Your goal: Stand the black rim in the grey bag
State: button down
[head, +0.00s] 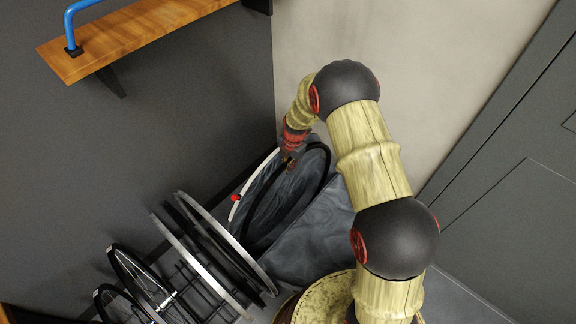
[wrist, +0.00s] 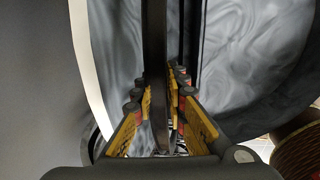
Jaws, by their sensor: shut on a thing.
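The grey bag (head: 307,238) stands open against the dark wall, with a pale edge along its left side. The black rim (head: 327,165) is inside the bag's mouth, seen as a tilted black hoop. My gripper (head: 288,160) is at the rim's upper left part. In the wrist view my gripper (wrist: 160,112) has its yellow-padded fingers on both sides of the black rim (wrist: 154,45), which runs upright between them. The grey bag's cloth (wrist: 235,60) fills the view behind. The rim's lower part is hidden in the bag, so I cannot tell whether it touches the bottom.
A rack with several wheels and rims (head: 205,245) stands left of the bag. A wooden shelf (head: 140,35) with a blue hook juts from the wall above. A small red knob (head: 236,198) is at the bag's left edge. A dark door (head: 510,190) is at right.

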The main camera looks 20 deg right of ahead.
jog(key=shift+w+a, duration=0.35)
jog(key=shift+w, duration=0.15)
jog(key=shift+w+a, duration=0.1)
jog(key=shift+w, duration=0.1)
jog(key=c, duration=1.8)
grip_release()
jog(key=shift+o, duration=0.4)
jog(key=shift+s, duration=0.1)
notch_tip(320, 180, up, 12)
jog(key=s+d, duration=0.1)
jog(key=shift+s, duration=0.2)
